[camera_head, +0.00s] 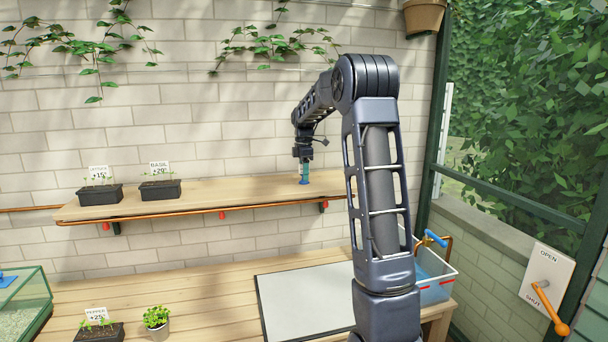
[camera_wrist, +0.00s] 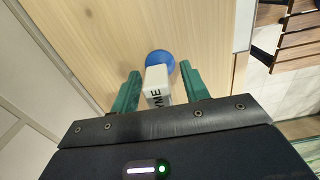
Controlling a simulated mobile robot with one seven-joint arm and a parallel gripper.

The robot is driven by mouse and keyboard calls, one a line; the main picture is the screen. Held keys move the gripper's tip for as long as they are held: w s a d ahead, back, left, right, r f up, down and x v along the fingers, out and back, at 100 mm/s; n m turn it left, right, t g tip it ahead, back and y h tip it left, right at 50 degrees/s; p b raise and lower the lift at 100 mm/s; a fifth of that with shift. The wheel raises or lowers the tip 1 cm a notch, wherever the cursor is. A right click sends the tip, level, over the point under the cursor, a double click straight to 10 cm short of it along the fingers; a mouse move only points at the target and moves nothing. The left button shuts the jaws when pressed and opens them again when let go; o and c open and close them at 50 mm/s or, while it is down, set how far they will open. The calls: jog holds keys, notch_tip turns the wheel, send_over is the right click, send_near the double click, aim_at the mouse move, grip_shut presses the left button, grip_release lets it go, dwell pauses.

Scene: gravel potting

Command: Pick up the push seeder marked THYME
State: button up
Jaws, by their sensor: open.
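The push seeder (camera_wrist: 157,82) marked with letters ending in "YME" stands on the wooden shelf, with a white body and a blue round part. In the head view the seeder (camera_head: 304,180) shows as a small blue thing near the shelf's right end, under my gripper (camera_head: 303,163). In the wrist view my gripper (camera_wrist: 160,90) is open, with one green finger on each side of the white body. Small gaps seem to show between fingers and body. The first letters of the label are hidden.
The shelf (camera_head: 235,197) also holds two seedling trays, one labelled BASIL (camera_head: 160,188), at left. Below, the bench has a PEPPER tray (camera_head: 100,331), a potted plant (camera_head: 156,318) and a pale board (camera_head: 305,298). The brick wall is close behind the shelf.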

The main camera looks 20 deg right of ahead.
grip_shut()
